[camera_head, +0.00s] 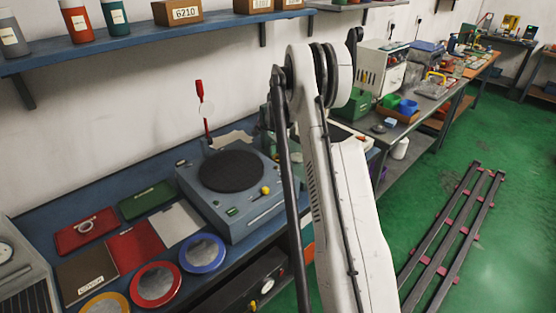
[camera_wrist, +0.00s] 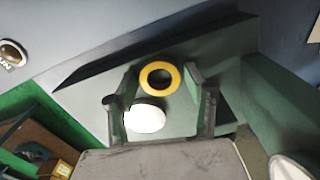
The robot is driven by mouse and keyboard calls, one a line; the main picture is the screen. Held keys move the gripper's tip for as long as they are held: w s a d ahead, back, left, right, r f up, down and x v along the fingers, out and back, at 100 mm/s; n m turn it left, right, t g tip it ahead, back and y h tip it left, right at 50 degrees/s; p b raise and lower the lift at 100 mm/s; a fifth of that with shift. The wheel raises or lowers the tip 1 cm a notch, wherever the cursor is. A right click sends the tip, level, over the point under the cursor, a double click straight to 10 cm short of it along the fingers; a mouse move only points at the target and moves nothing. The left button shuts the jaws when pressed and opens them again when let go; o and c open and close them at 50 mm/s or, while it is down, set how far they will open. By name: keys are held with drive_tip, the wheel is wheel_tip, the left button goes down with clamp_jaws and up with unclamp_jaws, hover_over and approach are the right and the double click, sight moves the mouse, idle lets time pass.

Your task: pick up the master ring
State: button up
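A yellow ring with a dark open centre (camera_wrist: 145,79) lies on a grey-green surface in the wrist view. It shows between the two fingers of my gripper (camera_wrist: 162,88), near their tips. The fingers are spread apart and nothing is seen held. I cannot tell the height gap or whether this ring is the master ring. A round white disc (camera_wrist: 146,118) lies just below the ring in the picture, closer to my palm. In the head view my arm hides my gripper. A small pale ring (camera_head: 87,226) lies on a red plate at the left of the bench.
A grey machine with a dark round plate (camera_head: 231,171) stands on the blue bench. Blue (camera_head: 222,253), red (camera_head: 178,286) and orange (camera_head: 124,303) rimmed round dishes lie at its front. A shelf (camera_head: 150,38) overhangs the bench. A greenish wall (camera_wrist: 285,110) stands right in the wrist view.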

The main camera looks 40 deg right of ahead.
drive_tip(key=c, duration=0.9)
drive_tip(key=shift+r, duration=0.15)
